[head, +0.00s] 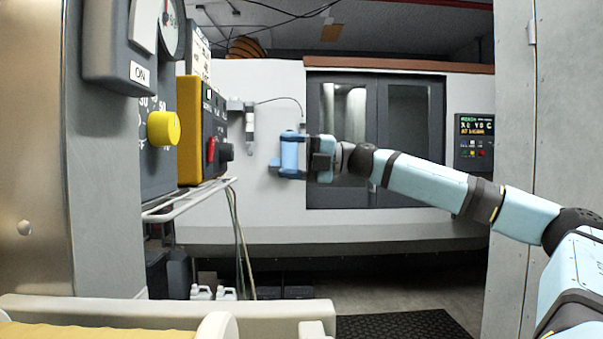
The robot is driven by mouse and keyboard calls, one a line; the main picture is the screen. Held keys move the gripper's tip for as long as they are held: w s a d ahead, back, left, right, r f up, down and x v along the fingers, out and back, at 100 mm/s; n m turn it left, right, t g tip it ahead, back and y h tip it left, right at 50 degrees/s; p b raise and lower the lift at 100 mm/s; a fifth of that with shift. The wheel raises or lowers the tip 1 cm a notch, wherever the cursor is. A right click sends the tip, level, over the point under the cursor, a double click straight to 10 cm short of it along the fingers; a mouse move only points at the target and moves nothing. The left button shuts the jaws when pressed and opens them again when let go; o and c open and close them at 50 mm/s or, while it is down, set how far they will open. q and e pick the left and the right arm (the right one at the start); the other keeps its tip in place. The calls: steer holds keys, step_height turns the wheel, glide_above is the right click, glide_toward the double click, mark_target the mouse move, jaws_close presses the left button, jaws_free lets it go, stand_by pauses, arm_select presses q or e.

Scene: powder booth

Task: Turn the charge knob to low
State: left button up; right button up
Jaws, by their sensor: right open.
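A yellow round knob (163,128) sticks out from a dark grey panel (155,178) with a white number scale, at the left in the head view. Beyond it, a yellow and black control box (190,130) carries a red lever (211,149) and a black knob (226,151). I cannot read which knob is the charge knob or where it points. My right gripper (279,155) is open and empty, its blue fingers toward the left. In the picture it is to the right of the box, apart from both knobs. My left gripper is not in view.
A white rail (190,200) juts out below the control box, with hoses hanging near it. A grey ON-labelled housing (115,50) overhangs the yellow knob. A pale booth wall with dark glazed doors (408,130) stands behind my right arm. White jugs (202,292) stand low.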

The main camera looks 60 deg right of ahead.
arm_select(q)
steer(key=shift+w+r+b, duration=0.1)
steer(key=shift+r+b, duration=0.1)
steer(key=shift+b, duration=0.1)
arm_select(e)
steer(key=v, duration=0.2)
steer(key=shift+s+d, duration=0.15)
steer(key=shift+s, duration=0.1)
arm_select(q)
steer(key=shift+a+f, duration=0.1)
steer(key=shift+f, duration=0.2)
